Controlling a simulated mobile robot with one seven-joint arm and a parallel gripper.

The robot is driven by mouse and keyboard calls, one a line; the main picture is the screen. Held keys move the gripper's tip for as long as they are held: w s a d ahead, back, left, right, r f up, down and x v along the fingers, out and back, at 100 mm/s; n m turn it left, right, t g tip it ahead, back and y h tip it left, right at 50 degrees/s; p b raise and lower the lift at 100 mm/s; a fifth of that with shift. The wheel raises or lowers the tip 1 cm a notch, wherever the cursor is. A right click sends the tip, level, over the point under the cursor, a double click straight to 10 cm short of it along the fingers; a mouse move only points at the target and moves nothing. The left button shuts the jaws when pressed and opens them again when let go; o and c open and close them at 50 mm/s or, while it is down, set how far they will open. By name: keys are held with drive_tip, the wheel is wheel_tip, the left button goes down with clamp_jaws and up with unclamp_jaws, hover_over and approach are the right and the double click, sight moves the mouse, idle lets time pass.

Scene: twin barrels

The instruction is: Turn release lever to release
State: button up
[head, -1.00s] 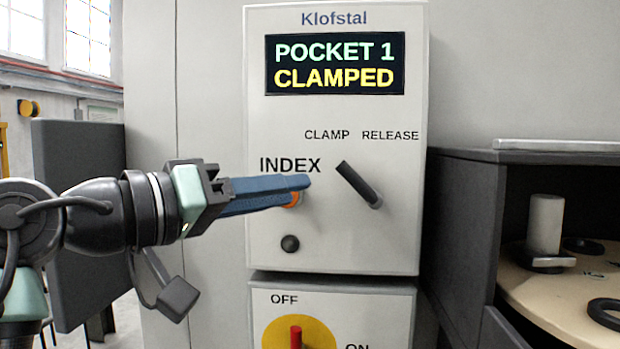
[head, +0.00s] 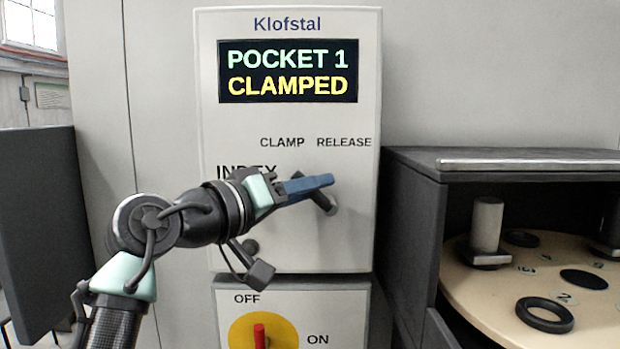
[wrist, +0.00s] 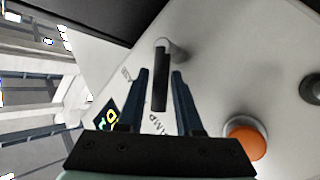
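The release lever (head: 326,204) is a dark bar on the light grey panel, below the CLAMP and RELEASE labels. Its upper part is hidden behind my gripper in the head view; its lower right end shows at the pivot. My gripper (head: 325,181) has blue fingers and is in front of the lever. In the wrist view my gripper (wrist: 160,72) is open, and the lever (wrist: 160,82) shows between its two fingers with a gap on each side. The display (head: 288,71) reads POCKET 1 CLAMPED.
An orange button (wrist: 245,142) is beside the fingers in the wrist view. A red switch (head: 259,335) on a yellow disc sits on the lower box. A dark cabinet (head: 412,205) with a round wooden table (head: 480,285) stands at the right.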

drive_tip(key=shift+w, duration=0.1)
clamp_jaws()
idle(1.4)
